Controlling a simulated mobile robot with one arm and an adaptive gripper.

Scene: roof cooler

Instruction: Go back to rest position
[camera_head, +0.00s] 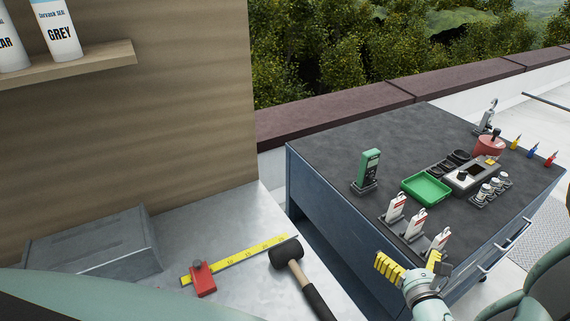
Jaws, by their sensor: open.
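My gripper (411,267) shows at the lower right of the head view, with yellow ridged fingers spread apart. It is open and I see nothing held between the fingers. It is in front of the near side of the dark-topped workbench (335,143). White tagged items (415,225) stand in a row on the bench top just beyond it. Part of my arm shows below the gripper at the lower right. The rest position itself is not marked in this view.
The bench carries a green tray (427,187), a green meter (369,167) and a red pot (489,146). At left, a metal surface holds a mallet (287,256), a yellow ruler (247,257), a red clamp (202,279) and a grey box (95,248). A shelf (85,63) holds sealant tubes.

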